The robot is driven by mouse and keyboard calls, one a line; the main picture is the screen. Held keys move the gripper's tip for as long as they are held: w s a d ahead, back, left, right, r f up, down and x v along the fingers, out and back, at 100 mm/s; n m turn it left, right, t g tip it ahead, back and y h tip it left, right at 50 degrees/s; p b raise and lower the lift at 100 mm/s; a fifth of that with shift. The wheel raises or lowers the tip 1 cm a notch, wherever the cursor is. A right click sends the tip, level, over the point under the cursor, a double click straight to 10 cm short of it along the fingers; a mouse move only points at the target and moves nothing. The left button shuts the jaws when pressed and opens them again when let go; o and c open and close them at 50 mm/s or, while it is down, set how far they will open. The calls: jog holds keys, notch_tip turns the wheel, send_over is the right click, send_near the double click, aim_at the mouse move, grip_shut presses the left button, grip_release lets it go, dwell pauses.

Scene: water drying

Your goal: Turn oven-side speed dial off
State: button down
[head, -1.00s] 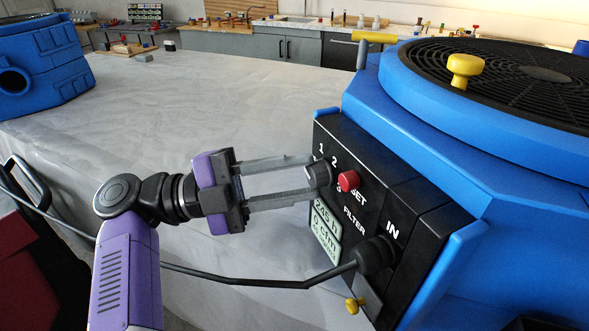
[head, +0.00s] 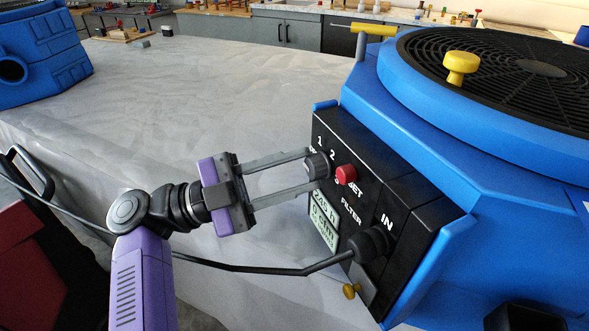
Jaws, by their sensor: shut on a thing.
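The speed dial (head: 319,165) is a dark grey knob on the black control panel (head: 385,172) of a blue drying machine (head: 480,170). Labels 1 and 2 show above it, and the rest of its marking is partly hidden by the fingers. My gripper (head: 312,172) reaches in from the left with its two long grey fingers, one on the upper side and one on the lower side of the dial. It is shut on the dial. The dial's exact pointer setting is too small to tell.
A red button (head: 346,174) sits just right of the dial. Below are a display (head: 325,222) and a black plug (head: 368,245) at IN, with a cable (head: 270,268) running under my gripper. A second blue machine (head: 42,52) stands at the far left. The grey covered surface (head: 210,90) between is clear.

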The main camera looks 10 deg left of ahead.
jog(key=c, duration=1)
grip_release()
jog(key=shift+b+v, duration=1.5)
jog(key=shift+v, duration=2.45)
